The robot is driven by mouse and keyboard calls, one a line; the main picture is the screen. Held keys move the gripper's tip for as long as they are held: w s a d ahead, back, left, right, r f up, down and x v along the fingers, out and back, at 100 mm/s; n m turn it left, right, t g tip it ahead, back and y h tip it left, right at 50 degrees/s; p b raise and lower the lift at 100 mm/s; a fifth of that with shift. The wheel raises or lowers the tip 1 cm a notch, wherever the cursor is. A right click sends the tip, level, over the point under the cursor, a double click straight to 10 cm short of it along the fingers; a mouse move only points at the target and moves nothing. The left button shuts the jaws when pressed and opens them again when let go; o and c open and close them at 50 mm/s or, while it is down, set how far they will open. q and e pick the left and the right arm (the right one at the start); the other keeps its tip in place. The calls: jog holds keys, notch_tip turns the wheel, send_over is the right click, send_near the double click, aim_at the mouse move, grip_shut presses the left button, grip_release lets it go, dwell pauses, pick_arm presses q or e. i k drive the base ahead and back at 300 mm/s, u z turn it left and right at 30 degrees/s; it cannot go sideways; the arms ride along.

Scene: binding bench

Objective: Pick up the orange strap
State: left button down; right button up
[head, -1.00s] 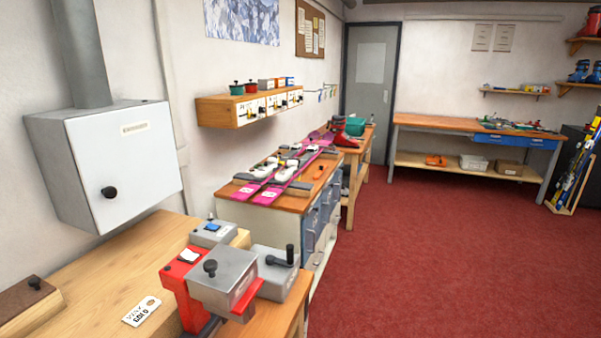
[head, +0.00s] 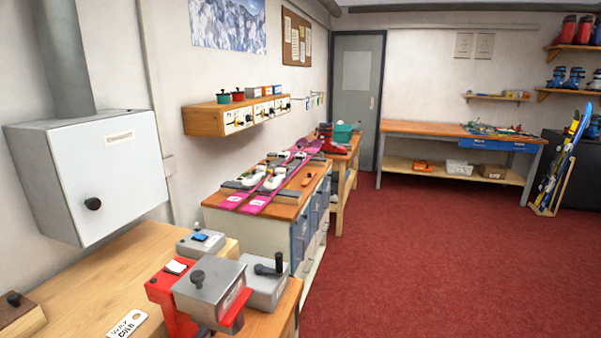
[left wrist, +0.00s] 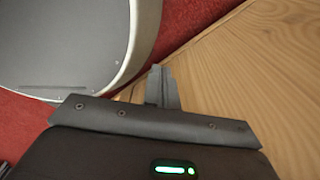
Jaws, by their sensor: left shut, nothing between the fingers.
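A small orange item (head: 307,181) lies on the wooden top of the ski bench, right of the pink skis; it is too small for me to tell whether it is the orange strap. Another orange item (head: 420,165) sits on the lower shelf of the far workbench and is also unclear. My left gripper (left wrist: 162,88) shows in the left wrist view with its fingers together and empty, by the edge of a wooden surface. Neither orange item appears in that view. No gripper shows in the head view.
The near bench (head: 95,275) carries a red and grey machine (head: 208,290) and a white tag (head: 128,325). The ski bench (head: 250,225) stands beyond it, with pink skis (head: 270,190) on top. Red carpet (head: 400,260) is clear on the right. A ski rack (head: 560,165) stands far right.

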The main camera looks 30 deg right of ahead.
aim_at(310, 175)
jog(key=z, duration=0.25)
jog(key=k, duration=0.5)
jog(key=z, duration=1.55)
jog(key=i, duration=3.7)
jog(key=u, duration=1.5)
jog(key=i, duration=1.1)
jog(key=u, duration=0.95)
